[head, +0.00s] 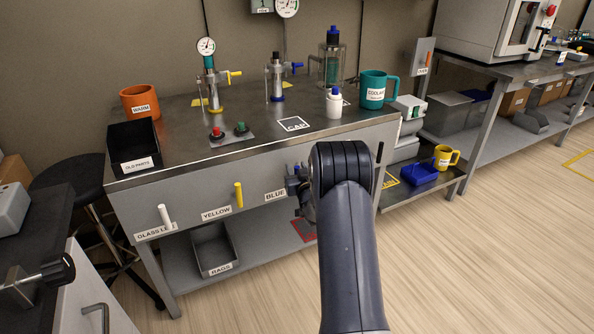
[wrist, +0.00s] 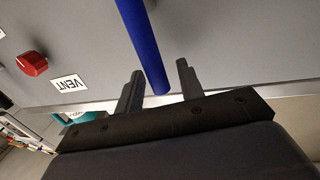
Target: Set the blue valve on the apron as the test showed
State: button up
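The blue valve handle (wrist: 143,40) shows in the wrist view as a long blue bar on the grey apron (wrist: 230,40). Its lower end lies between the two fingers of my gripper (wrist: 159,72), which stand apart with gaps beside the bar. In the head view my gripper (head: 294,186) is at the apron (head: 190,190), right by the BLUE label (head: 275,196). The yellow handle (head: 238,195) and the white handle (head: 165,216) on the apron hang nearly upright, slightly tilted.
A red knob (wrist: 32,63) beside a VENT label (wrist: 70,83) is on the apron in the wrist view. On the bench top are an orange mug (head: 140,101), a black bin (head: 134,146), a white bottle (head: 334,103) and a teal mug (head: 374,89). A lower shelf runs underneath.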

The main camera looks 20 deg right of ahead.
jog(key=shift+c, duration=0.2)
grip_shut()
dwell(0.4)
